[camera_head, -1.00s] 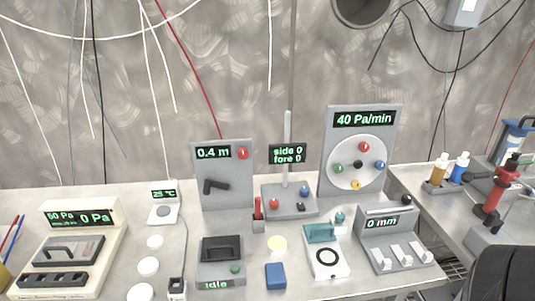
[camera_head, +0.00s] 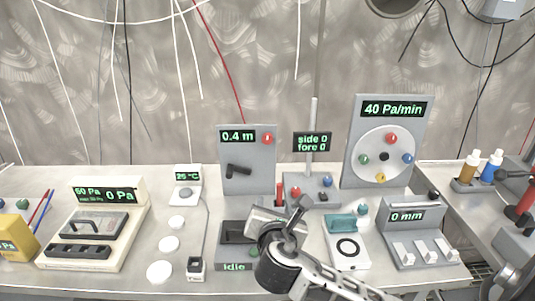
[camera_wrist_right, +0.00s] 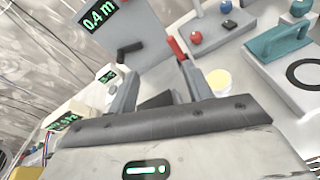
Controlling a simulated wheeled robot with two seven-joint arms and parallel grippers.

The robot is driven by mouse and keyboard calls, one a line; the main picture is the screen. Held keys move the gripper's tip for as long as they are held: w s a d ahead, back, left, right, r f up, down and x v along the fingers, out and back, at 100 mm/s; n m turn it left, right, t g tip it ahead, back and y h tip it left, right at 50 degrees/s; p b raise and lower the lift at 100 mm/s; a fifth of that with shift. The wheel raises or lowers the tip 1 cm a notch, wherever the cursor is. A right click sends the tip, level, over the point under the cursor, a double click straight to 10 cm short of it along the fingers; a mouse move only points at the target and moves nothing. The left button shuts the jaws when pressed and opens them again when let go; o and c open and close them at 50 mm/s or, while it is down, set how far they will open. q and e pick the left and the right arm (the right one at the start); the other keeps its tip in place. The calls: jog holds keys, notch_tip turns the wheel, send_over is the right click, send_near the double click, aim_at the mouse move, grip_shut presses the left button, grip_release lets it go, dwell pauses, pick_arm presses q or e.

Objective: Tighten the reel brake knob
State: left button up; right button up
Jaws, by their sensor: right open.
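A grey upright panel (camera_head: 248,180) reads "0.4 m" in the head view. It has a red knob (camera_head: 267,138) at its top right and a black crank-like handle (camera_head: 238,170) on its face. I cannot tell for sure which part is the reel brake knob. My right gripper (camera_head: 290,212) is in front of and below this panel, over the bench. In the right wrist view its two fingers (camera_wrist_right: 160,85) are apart, with nothing between them, and point towards the panel's lower part. The crank handle shows there (camera_wrist_right: 130,50). My left gripper is not in view.
A small red upright tool (camera_head: 280,194) stands close beyond the right gripper. Right of it are a teal-handled device (camera_head: 348,250), a "0 mm" unit (camera_head: 407,216) and a "40 Pa/min" panel (camera_head: 388,110). A black-topped "idle" box (camera_head: 233,253) lies partly behind the gripper.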

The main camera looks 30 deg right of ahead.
jog(key=w+d+r+n+t+h, duration=0.1)
jog(key=w+r+n+t+h, duration=0.1)
jog(key=w+r+n+t, duration=0.25)
jog(key=n+g, duration=0.2)
send_near(268, 141)
jog(key=shift+y, duration=0.3)
jog(key=x, duration=0.9)
jog(key=shift+d+r, duration=0.1)
jog(key=shift+r, duration=0.1)
jog(key=shift+c, duration=0.2)
jog(key=c, duration=0.9)
